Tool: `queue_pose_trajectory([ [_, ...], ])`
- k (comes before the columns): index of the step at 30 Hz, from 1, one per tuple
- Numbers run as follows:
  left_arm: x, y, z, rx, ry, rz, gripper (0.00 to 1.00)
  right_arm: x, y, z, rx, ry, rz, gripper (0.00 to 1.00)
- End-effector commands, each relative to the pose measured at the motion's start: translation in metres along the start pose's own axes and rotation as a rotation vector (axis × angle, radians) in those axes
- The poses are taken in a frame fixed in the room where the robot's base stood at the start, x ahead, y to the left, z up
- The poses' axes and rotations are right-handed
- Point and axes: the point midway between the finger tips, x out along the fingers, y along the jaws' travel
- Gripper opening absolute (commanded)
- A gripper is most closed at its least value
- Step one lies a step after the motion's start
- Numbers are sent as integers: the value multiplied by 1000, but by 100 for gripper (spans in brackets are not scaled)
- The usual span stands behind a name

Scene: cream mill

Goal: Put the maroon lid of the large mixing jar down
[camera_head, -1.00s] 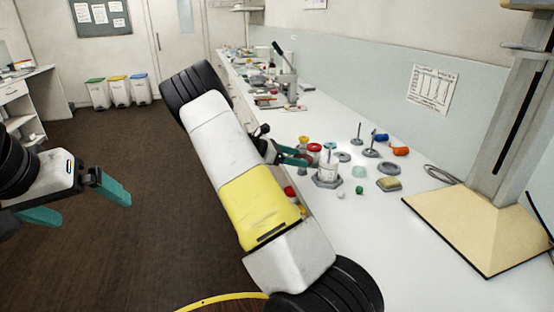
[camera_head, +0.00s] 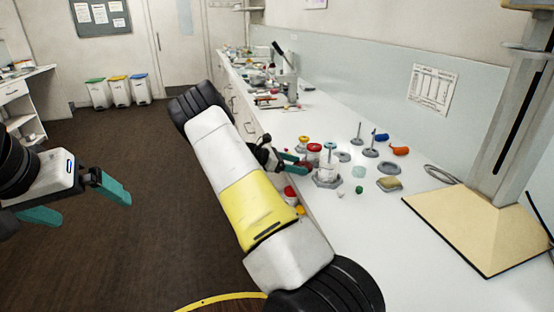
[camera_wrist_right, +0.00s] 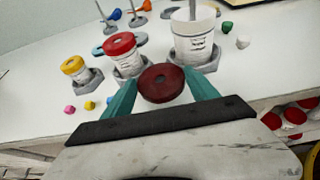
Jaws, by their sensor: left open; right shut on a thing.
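The maroon lid (camera_wrist_right: 149,91) is a round disc with a hole in its middle. My right gripper (camera_wrist_right: 160,85) is shut on it, with one finger on each side. The large mixing jar (camera_wrist_right: 192,46) is white, has a rod standing up from it and sits in a grey hexagonal base. It stands just beyond the lid, which is apart from the bench as far as I can tell. In the head view the jar (camera_head: 327,167) is right beside my right gripper (camera_head: 298,163). My left gripper (camera_head: 78,201) is open and empty over the floor at the left.
A red-lidded jar (camera_wrist_right: 128,61) and a yellow-lidded jar (camera_wrist_right: 77,71) stand left of the large jar. Small coloured pieces lie on the bench. A sponge (camera_head: 390,184) and metal stands are farther right. The front bench top (camera_head: 370,225) is mostly clear.

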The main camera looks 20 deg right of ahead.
Motion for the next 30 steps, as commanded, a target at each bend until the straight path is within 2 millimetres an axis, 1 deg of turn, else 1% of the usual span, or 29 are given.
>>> queue_pose_trajectory([
  [8,0,0,0,0,0,0,100,2,0,-5,0,0,0,31],
  [9,0,0,0,0,0,0,100,2,0,-5,0,0,0,76],
  [11,0,0,0,0,0,0,100,2,0,-5,0,0,0,87],
  [12,0,0,0,0,0,0,100,2,0,-5,0,0,0,90],
  [21,0,0,0,0,0,0,100,2,0,-4,0,0,0,90],
  [25,0,0,0,0,0,0,100,-3,0,6,1,0,1,90],
  [26,0,0,0,0,0,0,100,-6,0,7,0,1,2,90],
  [30,0,0,0,0,0,0,100,-36,1,6,0,3,5,90],
])
